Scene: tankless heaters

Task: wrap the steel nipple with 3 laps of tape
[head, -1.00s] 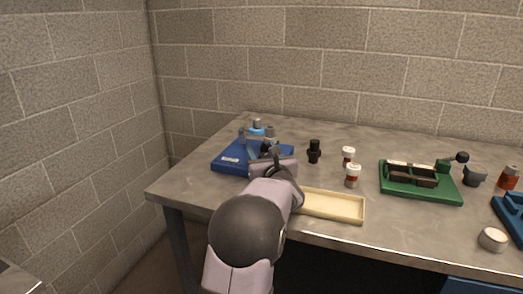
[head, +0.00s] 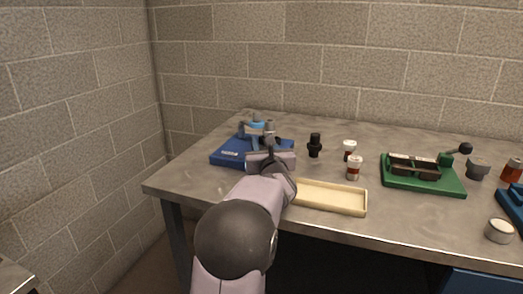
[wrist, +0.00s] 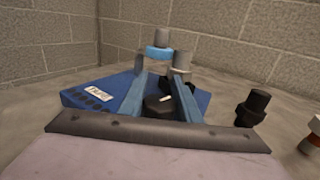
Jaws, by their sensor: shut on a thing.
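A blue fixture (head: 228,155) with a white label stands at the left of the bench. It also shows in the wrist view (wrist: 78,97). A grey upright piece (wrist: 161,37), perhaps the steel nipple, rises from it with a bright blue band (wrist: 158,51) around it. I cannot tell whether the band is tape. A second grey cylinder (wrist: 182,61) stands just right of it. My gripper (wrist: 160,80) reaches over the fixture, with its fingertips close to these grey pieces. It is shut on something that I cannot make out. A black part (wrist: 158,104) shows between the fingers.
A black fitting (head: 314,146) stands right of the fixture. A cream tray (head: 335,199) lies near the front edge. A green fixture (head: 425,184) stands farther right. Block walls close off the back and left.

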